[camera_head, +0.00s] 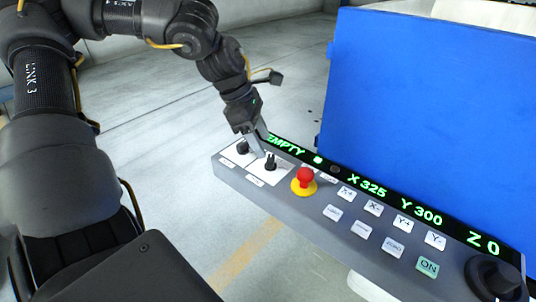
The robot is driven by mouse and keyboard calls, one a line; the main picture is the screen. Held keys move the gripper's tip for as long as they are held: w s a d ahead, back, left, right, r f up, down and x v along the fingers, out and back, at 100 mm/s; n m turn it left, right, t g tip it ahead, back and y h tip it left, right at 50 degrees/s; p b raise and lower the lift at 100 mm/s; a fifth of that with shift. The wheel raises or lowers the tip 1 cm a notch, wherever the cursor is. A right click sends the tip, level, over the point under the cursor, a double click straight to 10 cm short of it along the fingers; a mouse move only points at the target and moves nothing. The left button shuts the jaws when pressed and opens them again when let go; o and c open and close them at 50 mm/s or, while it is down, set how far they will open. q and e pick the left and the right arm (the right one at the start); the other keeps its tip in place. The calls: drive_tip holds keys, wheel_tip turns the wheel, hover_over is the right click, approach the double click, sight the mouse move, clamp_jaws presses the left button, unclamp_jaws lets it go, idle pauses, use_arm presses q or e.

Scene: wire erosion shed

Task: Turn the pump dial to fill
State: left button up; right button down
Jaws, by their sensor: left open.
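The control panel (300,211) is a long grey console running from the middle down to the lower right. Two black dials stand on white plates at its left end: one at the far left (243,147) and one just right of it (270,162). Their labels are too small to read, so I cannot tell which is the pump dial. The display strip reads EMPTY (286,146) in green. My left gripper (263,150) is open, pointing down at the panel's left end, close above and behind the right-hand dial. I cannot tell whether it touches it. My right gripper is not in view.
A red mushroom button (305,178) on a yellow base sits right of the dials. Beyond it are several white keys, a green ON key (427,266) and a large black knob (496,278). A blue panel (425,120) rises behind the console. The floor at left is open.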

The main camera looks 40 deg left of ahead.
sight(269, 157)
use_arm(q)
drive_tip(key=x, duration=0.4)
drive_tip(key=shift+w+d+f, duration=0.15)
drive_tip(key=shift+f, duration=0.2)
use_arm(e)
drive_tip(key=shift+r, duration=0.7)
use_arm(q)
drive_tip(key=c, duration=0.9)
drive_tip(key=shift+b, duration=0.35)
drive_tip(key=shift+c, duration=0.4)
drive_tip(key=n+b, duration=0.1)
drive_tip(key=n+t+b, duration=0.1)
drive_tip(key=b, duration=0.1)
drive_tip(key=shift+f, duration=0.35)
drive_tip(key=n, duration=0.1)
drive_tip(key=n+y+b, duration=0.1)
drive_tip(key=shift+d+r+n+b, duration=0.1)
drive_tip(key=shift+r+n+b, duration=0.2)
drive_tip(key=shift+r+n, duration=0.1)
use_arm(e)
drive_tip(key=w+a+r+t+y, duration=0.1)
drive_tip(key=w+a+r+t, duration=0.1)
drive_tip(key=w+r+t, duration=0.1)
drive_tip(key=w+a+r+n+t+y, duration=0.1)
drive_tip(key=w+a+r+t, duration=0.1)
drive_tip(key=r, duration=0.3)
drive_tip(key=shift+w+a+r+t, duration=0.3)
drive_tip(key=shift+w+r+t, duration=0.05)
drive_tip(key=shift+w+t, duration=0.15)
